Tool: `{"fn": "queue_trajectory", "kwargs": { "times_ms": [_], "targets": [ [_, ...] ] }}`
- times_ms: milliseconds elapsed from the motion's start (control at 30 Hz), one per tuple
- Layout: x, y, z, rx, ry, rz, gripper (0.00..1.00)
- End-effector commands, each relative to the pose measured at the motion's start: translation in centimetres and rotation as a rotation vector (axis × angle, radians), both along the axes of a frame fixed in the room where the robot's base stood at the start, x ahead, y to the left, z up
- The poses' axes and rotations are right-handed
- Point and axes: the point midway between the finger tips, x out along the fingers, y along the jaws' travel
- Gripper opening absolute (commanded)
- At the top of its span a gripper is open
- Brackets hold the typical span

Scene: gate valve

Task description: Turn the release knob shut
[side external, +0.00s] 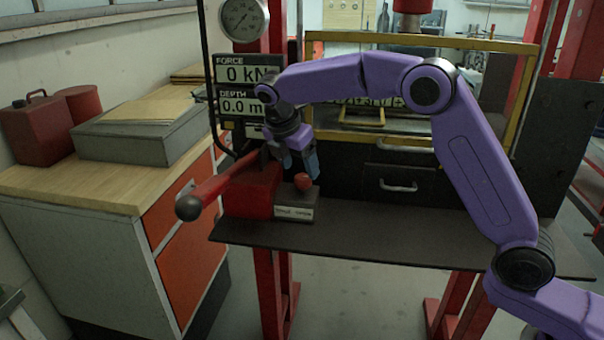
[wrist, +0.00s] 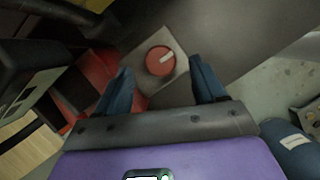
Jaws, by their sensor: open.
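The release knob (side external: 303,181) is a small round red knob on a grey block with a label plate (side external: 294,212). In the wrist view the knob (wrist: 160,60) has a pale pointer mark running towards the upper right, and it sits on a light square plate (wrist: 150,77). My gripper (side external: 298,168) is above and just left of the knob in the side view, pointing down. In the wrist view my gripper (wrist: 163,82) is open, with one blue finger to each side of the knob and nothing held. I cannot tell the exact height of the fingertips over the knob.
A red pump body (side external: 250,198) with a long red lever (side external: 225,184) stands left of the knob. Displays (side external: 248,88) reading force 0 kN and a depth, and a gauge (side external: 243,18), are behind. The dark bench top (side external: 400,235) is clear to the right.

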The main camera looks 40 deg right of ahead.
Motion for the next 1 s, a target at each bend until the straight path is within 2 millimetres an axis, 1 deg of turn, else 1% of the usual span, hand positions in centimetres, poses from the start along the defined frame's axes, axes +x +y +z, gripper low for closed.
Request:
{"fn": "queue_trajectory", "kwargs": {
  "times_ms": [33,100,233,400,633,667,700,767,800,833,1000],
  "targets": [
    [0.0,-0.4,-0.8,-0.002,0.004,-0.001,0.7],
    [0.2,-0.7,-1.7,-0.002,0.004,-0.001,0.7],
    [0.3,-1.1,-2.8,-0.002,0.002,0.0,0.7],
    [0.4,-1.3,-3.3,0.0,0.0,0.0,0.7],
    [0.4,-1.3,-3.3,0.0,0.0,0.0,0.7],
    [0.4,-1.3,-3.3,0.0,0.0,0.0,0.63],
    [0.4,-1.3,-3.3,0.0,0.0,0.0,0.5],
    [0.4,-1.3,-3.3,0.0,0.0,0.0,0.3],
    [0.4,-1.3,-3.3,0.0,0.0,0.0,0.17],
    [0.4,-1.3,-3.3,0.0,0.0,0.0,0.13],
    [0.4,-1.3,-3.3,0.0,-0.001,-0.004,0.14]
  ]
}}
